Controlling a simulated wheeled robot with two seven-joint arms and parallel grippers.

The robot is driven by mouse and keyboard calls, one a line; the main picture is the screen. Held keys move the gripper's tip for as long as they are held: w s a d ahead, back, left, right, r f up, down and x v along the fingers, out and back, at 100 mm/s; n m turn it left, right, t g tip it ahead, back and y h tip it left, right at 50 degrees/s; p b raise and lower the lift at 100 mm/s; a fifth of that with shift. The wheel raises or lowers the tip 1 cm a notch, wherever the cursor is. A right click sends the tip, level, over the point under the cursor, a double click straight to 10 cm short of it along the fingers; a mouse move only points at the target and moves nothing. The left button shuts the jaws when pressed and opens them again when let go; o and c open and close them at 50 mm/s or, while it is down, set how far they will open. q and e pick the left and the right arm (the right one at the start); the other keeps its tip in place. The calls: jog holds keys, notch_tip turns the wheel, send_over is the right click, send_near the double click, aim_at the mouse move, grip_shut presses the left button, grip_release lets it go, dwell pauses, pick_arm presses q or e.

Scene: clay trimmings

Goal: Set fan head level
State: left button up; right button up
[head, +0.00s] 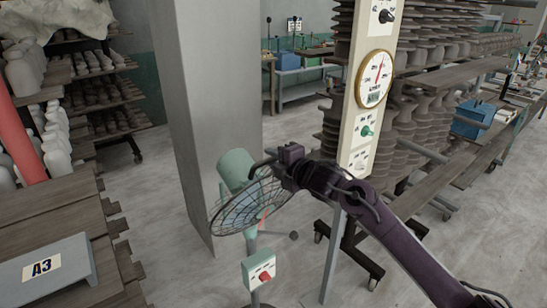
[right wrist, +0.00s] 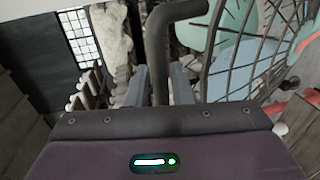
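The fan stands on the floor in the middle of the head view. Its pale green motor housing (head: 236,168) sits above and behind its round wire cage (head: 238,208), and the head looks tilted with the cage lower. A control box (head: 259,270) with a red knob is on its post. My right gripper (head: 272,162) is at the upper right of the cage. In the right wrist view its fingers (right wrist: 160,85) lie on both sides of a dark bent rod (right wrist: 158,50) and appear closed on it. The cage (right wrist: 250,60) is right of the rod. My left gripper is out of view.
A grey pillar (head: 205,110) stands just behind the fan. A white panel with a dial (head: 374,80) stands to the right, before racks of dark ware (head: 435,100). A wooden table (head: 80,215) with an A3 block (head: 45,272) is at left. Floor between is bare.

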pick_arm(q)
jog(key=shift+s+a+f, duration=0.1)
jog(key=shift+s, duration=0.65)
pick_arm(e)
grip_shut()
